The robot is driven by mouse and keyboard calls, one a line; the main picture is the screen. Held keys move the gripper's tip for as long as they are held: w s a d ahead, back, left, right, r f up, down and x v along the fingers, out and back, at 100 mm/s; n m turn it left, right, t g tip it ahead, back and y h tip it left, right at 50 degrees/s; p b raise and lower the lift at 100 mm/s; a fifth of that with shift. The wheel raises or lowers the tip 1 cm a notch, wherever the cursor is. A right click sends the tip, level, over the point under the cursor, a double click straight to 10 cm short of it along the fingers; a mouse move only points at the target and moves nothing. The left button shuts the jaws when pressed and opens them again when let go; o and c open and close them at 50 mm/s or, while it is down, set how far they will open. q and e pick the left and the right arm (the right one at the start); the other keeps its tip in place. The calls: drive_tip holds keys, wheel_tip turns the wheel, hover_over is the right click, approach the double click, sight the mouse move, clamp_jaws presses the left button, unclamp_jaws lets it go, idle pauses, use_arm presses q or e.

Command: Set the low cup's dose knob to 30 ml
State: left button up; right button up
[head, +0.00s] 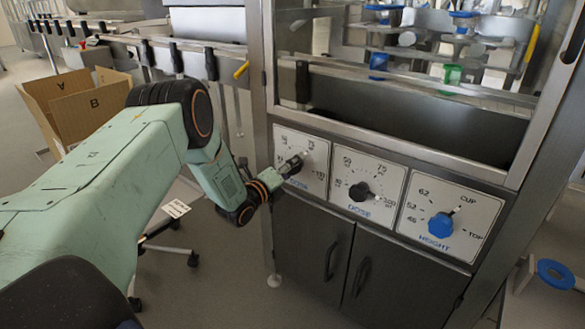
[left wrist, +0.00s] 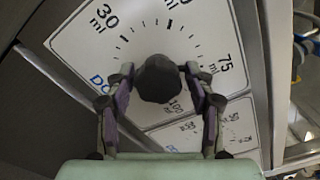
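Three white dial plates sit side by side on the machine front. The left dose dial (head: 315,147) has a dark knob (left wrist: 160,78). In the left wrist view, its plate (left wrist: 88,52) shows 30 ml at upper left, 75 at right and 100 ml below the knob. My left gripper (head: 290,166) is at this knob, with its two fingers (left wrist: 160,72) on either side and small gaps showing. I cannot tell where the knob points. The middle dose dial has a black knob (head: 359,192). No plate visibly names the low cup. My right gripper is not in view.
The right plate is marked HEIGHT and has a blue knob (head: 440,225). Dark cabinet doors (head: 335,258) lie below the dials. A glazed frame with blue and green parts stands above. An open cardboard box (head: 80,105) stands at left.

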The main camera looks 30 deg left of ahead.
use_arm(q)
drive_tip(key=shift+f, duration=0.15)
drive_tip(key=c, duration=0.8)
drive_tip(key=shift+c, duration=0.2)
